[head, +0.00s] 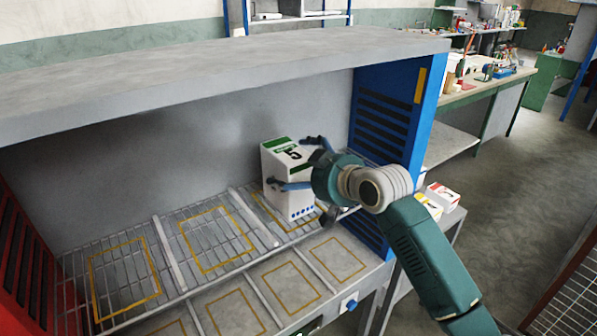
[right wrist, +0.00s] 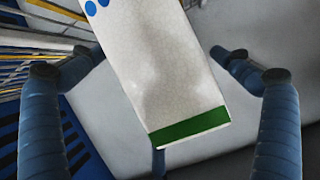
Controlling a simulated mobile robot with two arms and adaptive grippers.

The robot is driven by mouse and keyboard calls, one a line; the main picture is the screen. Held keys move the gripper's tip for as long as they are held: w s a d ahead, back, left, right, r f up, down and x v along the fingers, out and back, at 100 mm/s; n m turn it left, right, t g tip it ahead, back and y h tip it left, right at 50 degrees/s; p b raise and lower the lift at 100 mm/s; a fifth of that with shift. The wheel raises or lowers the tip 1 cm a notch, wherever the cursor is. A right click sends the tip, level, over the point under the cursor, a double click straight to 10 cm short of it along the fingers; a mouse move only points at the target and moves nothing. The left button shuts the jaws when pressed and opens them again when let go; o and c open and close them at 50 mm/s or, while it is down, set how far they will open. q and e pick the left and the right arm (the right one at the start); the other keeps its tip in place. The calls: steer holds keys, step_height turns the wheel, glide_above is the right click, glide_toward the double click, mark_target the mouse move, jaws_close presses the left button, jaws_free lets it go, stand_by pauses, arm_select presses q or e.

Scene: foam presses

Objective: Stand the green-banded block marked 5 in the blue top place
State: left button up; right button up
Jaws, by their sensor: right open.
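The white block (head: 287,192) has a green band at its top and a black 5. It looks upright on the wire shelf at the right end, over the rightmost yellow outline (head: 262,209), near the blue side panel (head: 402,90). My right gripper (head: 290,162) is open, with its blue fingers around the upper part of the block. In the right wrist view the block (right wrist: 165,75) lies between the spread fingers of the gripper (right wrist: 150,52), with gaps on both sides. The block hides part of the rightmost outline. My left gripper is not in view.
Two more yellow-outlined places, the middle one (head: 217,240) and the left one (head: 124,280), are empty. A grey top board (head: 220,65) overhangs the shelf. A red side panel (head: 22,262) closes the left. White boxes (head: 442,196) stand beyond the blue panel.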

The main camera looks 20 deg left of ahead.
steer(key=shift+s+d+r, duration=0.1)
steer(key=shift+d, duration=0.1)
steer(key=b+v, duration=0.3)
steer(key=v, duration=0.8)
steer(key=shift+r, duration=0.25)
steer(key=shift+s+d, duration=0.1)
